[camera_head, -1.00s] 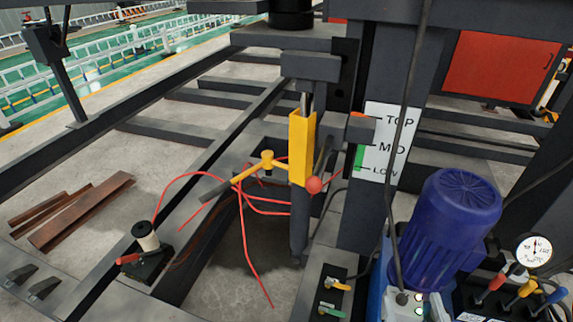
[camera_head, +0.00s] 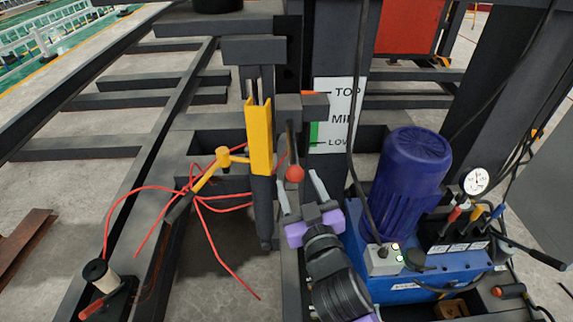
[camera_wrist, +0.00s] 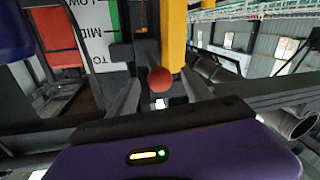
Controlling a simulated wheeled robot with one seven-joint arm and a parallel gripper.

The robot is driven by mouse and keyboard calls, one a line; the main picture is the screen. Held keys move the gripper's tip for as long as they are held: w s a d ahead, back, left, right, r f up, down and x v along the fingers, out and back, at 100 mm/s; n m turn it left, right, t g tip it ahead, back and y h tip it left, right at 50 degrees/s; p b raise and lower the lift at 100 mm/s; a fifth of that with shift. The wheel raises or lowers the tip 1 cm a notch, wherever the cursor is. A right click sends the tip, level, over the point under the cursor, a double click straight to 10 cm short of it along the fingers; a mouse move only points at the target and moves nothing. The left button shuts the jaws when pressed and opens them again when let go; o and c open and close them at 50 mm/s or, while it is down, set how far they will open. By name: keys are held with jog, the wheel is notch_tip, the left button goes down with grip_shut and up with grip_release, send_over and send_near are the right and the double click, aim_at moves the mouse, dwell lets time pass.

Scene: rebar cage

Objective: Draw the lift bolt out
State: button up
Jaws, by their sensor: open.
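A red ball knob (camera_head: 295,174) sits at the lower end of a thin dark rod beside the yellow channel (camera_head: 259,135); I take it for the lift bolt's handle. The bolt's shank cannot be made out. In the wrist view the red knob (camera_wrist: 160,79) lies centred ahead, between the finger lines. My gripper (camera_head: 297,186) is open, its two pale fingers just below the knob and pointing up at it, one to each side. I cannot tell whether a finger touches it. My gripper (camera_wrist: 161,88) looks empty.
A yellow lever (camera_head: 210,172) with a dark grip and loose red cords lies left of the channel. A TOP/MID/LOW scale plate (camera_head: 333,115) is behind right. The blue motor (camera_head: 407,180) and pressure gauge (camera_head: 476,181) stand close to the right. Dark frame beams surround the spot.

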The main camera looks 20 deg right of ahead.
aim_at(292, 167)
jog(key=shift+w+d+p, duration=0.25)
jog(key=shift+w+p, duration=0.1)
jog(key=shift+w, duration=1.25)
jog(key=shift+w+d+p, duration=0.2)
jog(key=shift+w+p, duration=0.1)
jog(key=shift+w, duration=1.25)
grip_shut()
